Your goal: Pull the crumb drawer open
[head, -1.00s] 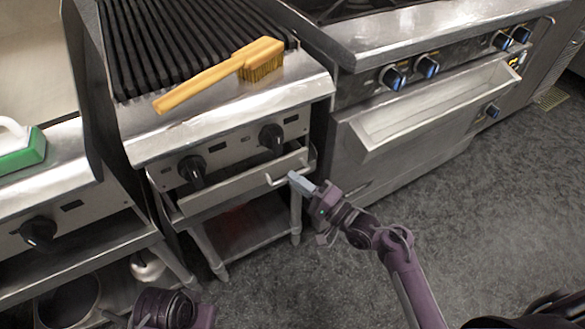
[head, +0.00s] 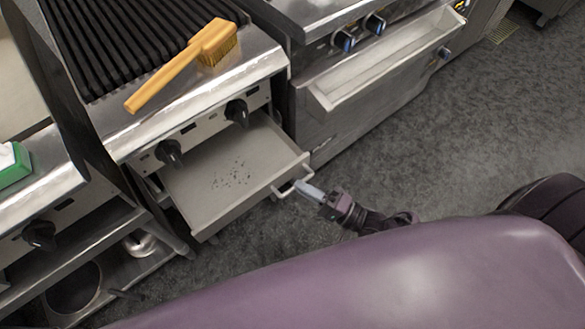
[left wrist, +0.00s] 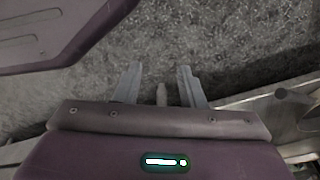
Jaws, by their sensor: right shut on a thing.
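The crumb drawer (head: 203,190) is a flat grey metal tray under the grill (head: 193,88). It is pulled well out, with dark crumbs on its floor. Its bar handle (head: 283,192) is at the right part of its front edge. My right gripper (head: 302,186) is shut on the handle. My left gripper is hidden in the head view. In the left wrist view my left gripper (left wrist: 157,85) has its two fingers apart, with grey floor beyond them and nothing clearly held.
A wooden brush (head: 185,60) lies on the grill top. A stove with an open shallow drawer (head: 385,62) stands to the right. A green-and-white thing (head: 14,165) sits on the left counter. Grey floor (head: 400,150) is clear at right. My purple body fills the bottom.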

